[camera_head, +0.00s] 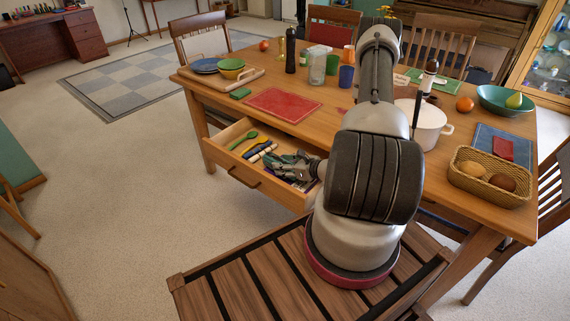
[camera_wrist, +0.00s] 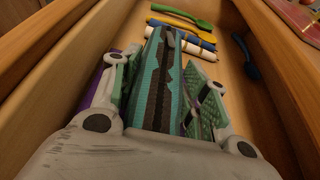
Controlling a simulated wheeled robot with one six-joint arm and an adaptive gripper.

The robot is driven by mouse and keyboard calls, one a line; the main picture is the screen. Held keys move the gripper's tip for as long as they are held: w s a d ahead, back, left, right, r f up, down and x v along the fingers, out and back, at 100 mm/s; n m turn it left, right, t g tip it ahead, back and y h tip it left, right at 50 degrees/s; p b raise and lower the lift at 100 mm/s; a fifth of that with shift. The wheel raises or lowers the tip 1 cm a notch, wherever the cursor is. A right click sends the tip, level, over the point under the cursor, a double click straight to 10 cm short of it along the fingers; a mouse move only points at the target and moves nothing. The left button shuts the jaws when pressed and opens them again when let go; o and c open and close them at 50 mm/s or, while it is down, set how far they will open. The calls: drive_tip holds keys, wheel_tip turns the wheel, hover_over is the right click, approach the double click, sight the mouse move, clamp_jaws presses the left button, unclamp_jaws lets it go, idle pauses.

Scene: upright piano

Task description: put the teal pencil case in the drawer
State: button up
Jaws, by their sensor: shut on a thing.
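The teal pencil case (camera_wrist: 160,85), striped teal and dark with a zip along its top, stands lengthwise between my gripper's fingers in the wrist view. My gripper (camera_wrist: 163,88) is shut on it, with one finger on each side. In the head view my gripper (camera_head: 296,165) is low over the open wooden drawer (camera_head: 232,167), at its right part. The case lies within the drawer's outline; whether it touches the drawer floor I cannot tell. The wrist view shows the drawer's side wall (camera_wrist: 268,60) to the right.
In the drawer lie a green spoon (camera_wrist: 182,15), a yellow-handled item (camera_wrist: 178,27), white rolls, a dark blue utensil (camera_wrist: 245,60) and something purple beside the left finger. The table (camera_head: 222,103) above holds a red mat (camera_head: 283,104), several cups and a wicker basket (camera_head: 490,192).

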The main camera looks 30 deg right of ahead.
drive_tip(key=o, duration=1.1)
drive_tip(key=shift+r, duration=0.1)
